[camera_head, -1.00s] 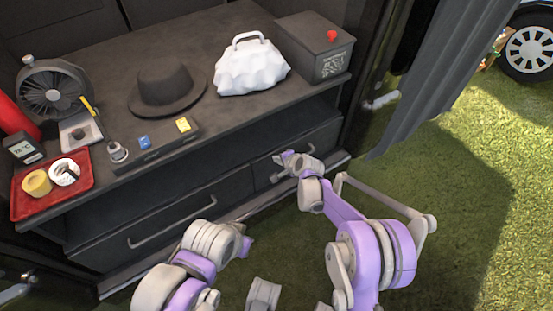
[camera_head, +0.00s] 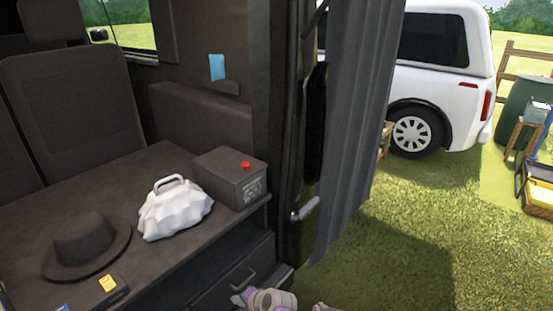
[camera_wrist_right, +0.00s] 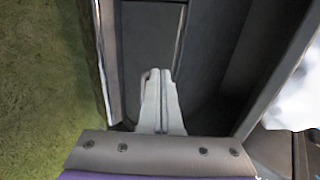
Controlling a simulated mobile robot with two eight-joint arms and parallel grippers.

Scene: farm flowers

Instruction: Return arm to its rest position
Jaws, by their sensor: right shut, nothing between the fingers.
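My right gripper (camera_head: 241,297) shows at the bottom edge of the head view, just below and in front of a dark drawer (camera_head: 222,284) with a metal handle (camera_head: 243,280). Most of my right arm is cut off by the frame. In the right wrist view the two pale fingers (camera_wrist_right: 161,98) are together with nothing between them. A bit of handle (camera_wrist_right: 145,80) shows beside them, and I cannot tell whether they touch it. My left gripper is out of view.
On the dark counter (camera_head: 100,180) are a hat (camera_head: 86,243), a white bag (camera_head: 174,210) and a dark box with a red knob (camera_head: 230,180). A grey curtain (camera_head: 352,120) hangs at the right. Open grass (camera_head: 420,230) lies beyond, with a white vehicle (camera_head: 440,90).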

